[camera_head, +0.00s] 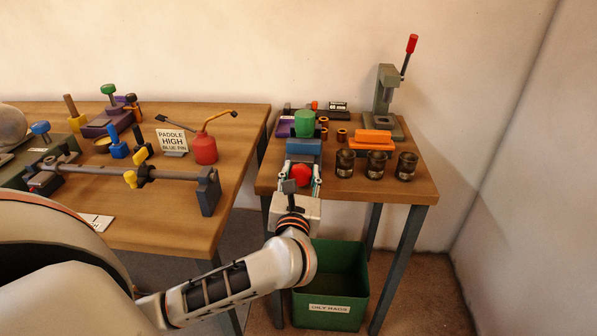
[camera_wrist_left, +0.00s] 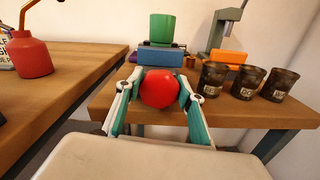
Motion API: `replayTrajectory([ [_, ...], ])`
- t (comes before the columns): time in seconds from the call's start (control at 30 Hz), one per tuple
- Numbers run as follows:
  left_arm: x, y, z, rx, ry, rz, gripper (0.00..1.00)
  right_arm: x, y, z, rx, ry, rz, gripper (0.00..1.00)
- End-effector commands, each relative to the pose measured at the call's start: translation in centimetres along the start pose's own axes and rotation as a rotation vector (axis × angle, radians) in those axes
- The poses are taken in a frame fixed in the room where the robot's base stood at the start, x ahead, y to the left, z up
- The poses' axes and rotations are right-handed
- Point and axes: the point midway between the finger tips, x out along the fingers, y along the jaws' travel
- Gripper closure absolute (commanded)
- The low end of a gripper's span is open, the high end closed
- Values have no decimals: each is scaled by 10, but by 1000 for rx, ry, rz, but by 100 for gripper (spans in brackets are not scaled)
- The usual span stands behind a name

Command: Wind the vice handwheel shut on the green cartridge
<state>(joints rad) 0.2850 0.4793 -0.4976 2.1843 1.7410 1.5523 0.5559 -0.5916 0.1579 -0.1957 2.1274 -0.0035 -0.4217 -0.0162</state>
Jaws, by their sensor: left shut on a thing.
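The blue vice (camera_head: 303,148) stands near the front edge of the right-hand table; it also shows in the left wrist view (camera_wrist_left: 160,57). The green cartridge (camera_head: 304,122) stands upright at the top of the vice, and in the left wrist view (camera_wrist_left: 161,29) it rises above the blue body. I cannot tell whether the jaws touch it. The round red handwheel (camera_wrist_left: 160,89) faces me at the vice's front. My left gripper (camera_head: 302,178) is shut on the handwheel, one finger on each side. My right gripper is not in view.
Several dark cups (camera_head: 345,163) stand right of the vice, before an orange block (camera_head: 373,137) and a grey press (camera_head: 386,90). A green rag bin (camera_head: 330,280) is below. The left table (camera_head: 180,225) holds a red oil can (camera_head: 205,150), separated by a gap.

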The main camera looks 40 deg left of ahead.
Motion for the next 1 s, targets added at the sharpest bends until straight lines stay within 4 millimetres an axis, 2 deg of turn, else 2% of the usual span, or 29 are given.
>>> replayTrajectory([
  [0.03,0,1,5,22,-3,2,84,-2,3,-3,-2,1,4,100],
  [0.2,0,0,0,41,0,0,84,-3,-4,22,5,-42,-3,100],
  [0.3,0,0,0,41,0,0,84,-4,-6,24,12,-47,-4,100],
  [0.33,0,0,0,41,0,0,57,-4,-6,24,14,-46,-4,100],
  [0.37,0,0,0,40,0,0,49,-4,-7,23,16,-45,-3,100],
  [0.4,0,0,0,40,0,0,46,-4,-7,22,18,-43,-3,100],
  [0.77,-2,0,0,39,1,-1,46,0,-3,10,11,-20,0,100],
  [0.87,-11,-1,-1,37,2,-2,46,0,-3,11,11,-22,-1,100],
  [1.0,-34,-1,-1,36,4,-3,46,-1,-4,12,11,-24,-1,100],
])
